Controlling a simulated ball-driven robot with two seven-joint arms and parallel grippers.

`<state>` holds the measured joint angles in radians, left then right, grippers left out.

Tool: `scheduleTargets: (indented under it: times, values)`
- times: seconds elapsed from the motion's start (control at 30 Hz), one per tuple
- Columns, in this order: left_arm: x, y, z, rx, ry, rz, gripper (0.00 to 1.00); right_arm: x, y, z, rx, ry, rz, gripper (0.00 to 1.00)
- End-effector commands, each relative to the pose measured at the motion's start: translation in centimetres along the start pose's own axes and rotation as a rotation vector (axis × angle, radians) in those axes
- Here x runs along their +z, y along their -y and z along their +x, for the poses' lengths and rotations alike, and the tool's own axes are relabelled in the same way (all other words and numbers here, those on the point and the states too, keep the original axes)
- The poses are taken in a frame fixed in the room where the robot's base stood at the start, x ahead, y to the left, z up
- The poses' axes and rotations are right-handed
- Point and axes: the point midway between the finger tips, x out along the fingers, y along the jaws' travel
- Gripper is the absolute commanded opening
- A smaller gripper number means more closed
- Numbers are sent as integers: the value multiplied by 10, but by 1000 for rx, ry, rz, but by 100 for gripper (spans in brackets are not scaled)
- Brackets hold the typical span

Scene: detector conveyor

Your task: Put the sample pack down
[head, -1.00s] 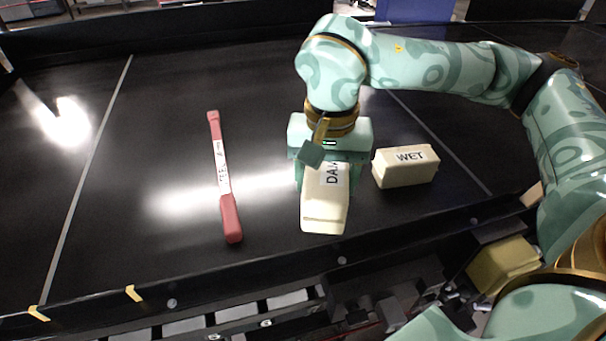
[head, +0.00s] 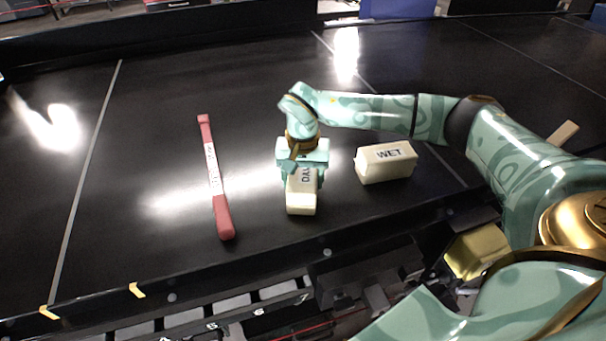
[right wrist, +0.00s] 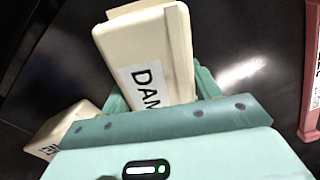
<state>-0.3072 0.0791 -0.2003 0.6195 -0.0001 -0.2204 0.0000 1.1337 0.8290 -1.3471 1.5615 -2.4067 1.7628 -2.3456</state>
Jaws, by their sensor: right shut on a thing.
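The sample pack (head: 301,201) is a cream block with a partly covered label that starts "DA". It is at the middle of the black belt (head: 262,236) in the head view, and its near end seems to be at or just above the surface. My right gripper (head: 302,172) is shut on its far part from above. In the right wrist view the pack (right wrist: 148,45) sticks out between the fingers, its label reading "DAM" before the gripper hides the rest. My left gripper is not in view.
A second cream block labelled "WET" (head: 386,161) lies just right of the held pack. A red long-handled tool (head: 214,176) lies to the left. The belt's far left is clear. A dark rail with small trays (head: 230,331) runs along the front edge.

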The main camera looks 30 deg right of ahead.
Motion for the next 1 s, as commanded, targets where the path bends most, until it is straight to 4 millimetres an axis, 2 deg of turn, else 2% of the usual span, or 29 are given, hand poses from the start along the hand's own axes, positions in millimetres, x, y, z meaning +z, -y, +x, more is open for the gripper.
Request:
scheduleTargets:
  times: [0.33,0.37,0.4,0.43,0.77,0.87,1.0]
  values:
    - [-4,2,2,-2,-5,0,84,-1,0,3,-2,-2,0,24]
    - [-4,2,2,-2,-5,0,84,0,0,3,-1,-1,0,67]
    - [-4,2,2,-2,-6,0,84,0,0,3,-1,-1,1,78]
    - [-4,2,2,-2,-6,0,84,0,0,3,-1,-1,1,84]
    - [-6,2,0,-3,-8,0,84,0,0,-1,-1,-1,1,84]
    - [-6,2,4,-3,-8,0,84,-2,0,-13,-3,-5,2,84]
    - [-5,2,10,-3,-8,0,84,-2,0,-44,-4,-7,1,84]
